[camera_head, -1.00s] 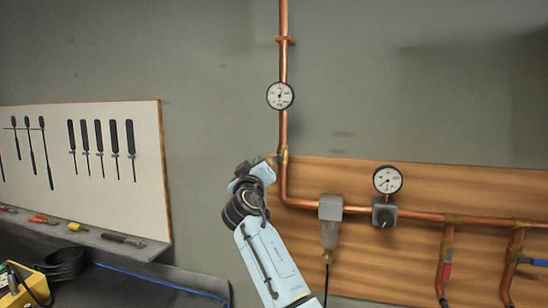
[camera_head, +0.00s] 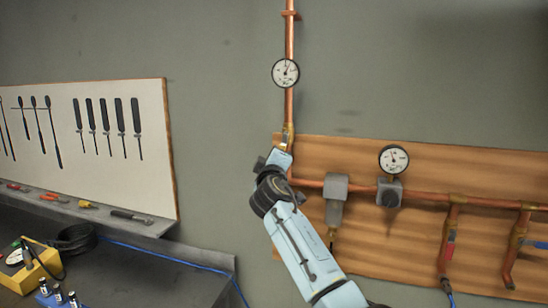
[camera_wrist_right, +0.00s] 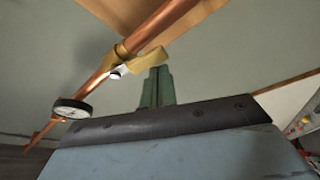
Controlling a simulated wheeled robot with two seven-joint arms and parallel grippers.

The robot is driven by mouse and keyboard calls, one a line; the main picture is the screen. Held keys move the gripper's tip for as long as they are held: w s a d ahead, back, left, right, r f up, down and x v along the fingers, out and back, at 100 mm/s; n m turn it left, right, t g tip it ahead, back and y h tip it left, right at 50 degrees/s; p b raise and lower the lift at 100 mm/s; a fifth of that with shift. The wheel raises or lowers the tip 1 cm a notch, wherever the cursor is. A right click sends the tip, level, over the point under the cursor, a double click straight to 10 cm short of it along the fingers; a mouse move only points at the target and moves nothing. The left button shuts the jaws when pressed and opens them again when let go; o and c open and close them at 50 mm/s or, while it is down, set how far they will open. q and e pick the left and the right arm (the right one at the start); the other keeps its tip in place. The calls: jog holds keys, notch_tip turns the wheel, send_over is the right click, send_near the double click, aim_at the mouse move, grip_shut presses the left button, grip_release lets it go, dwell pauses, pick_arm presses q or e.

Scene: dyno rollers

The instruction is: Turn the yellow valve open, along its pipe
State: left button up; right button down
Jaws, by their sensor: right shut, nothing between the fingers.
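The yellow valve (camera_head: 289,133) sits on the upright copper pipe, just above its bend, in the head view. Its handle is too small there to read. In the right wrist view the yellow handle (camera_wrist_right: 150,60) stands out from the pipe at an angle, not in line with it. My right gripper (camera_wrist_right: 157,88) shows there as green fingers closed together, with nothing between them. The fingertips lie close beside the handle; I cannot tell whether they touch it. My left gripper is out of view.
A round gauge (camera_head: 285,73) is on the upright pipe above the valve. A grey box (camera_head: 335,188) and another gauge (camera_head: 394,159) are on the level pipe at right. The wooden backboard (camera_head: 490,175) lies behind. A tool panel (camera_head: 90,150) hangs at left.

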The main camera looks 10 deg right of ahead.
jog(key=shift+s+d+f, duration=0.15)
jog(key=shift+s+d, duration=0.1)
jog(key=shift+d, duration=0.3)
dwell(0.4)
